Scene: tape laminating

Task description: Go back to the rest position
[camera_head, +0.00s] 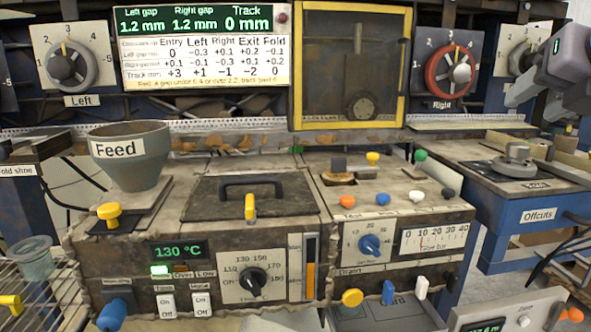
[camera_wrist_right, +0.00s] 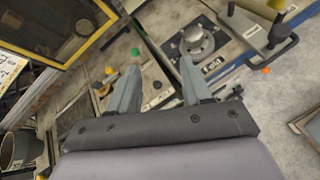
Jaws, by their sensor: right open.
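My right gripper (camera_head: 556,45) shows at the upper right of the head view, raised in front of the rightmost dial and well above the bench. In the right wrist view the right gripper (camera_wrist_right: 157,85) has its two grey fingers spread apart with nothing between them. It points down over the bench, and the fingers touch nothing that I can see. My left gripper is in neither view.
A laminating bench holds a Feed cup (camera_head: 131,160), a lid with a black handle (camera_head: 250,184) and several knobs. A yellow-framed window (camera_head: 349,65) stands at the back. The red Right dial (camera_head: 451,72) is left of my gripper. A blue Offcuts box (camera_head: 530,215) stands below it.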

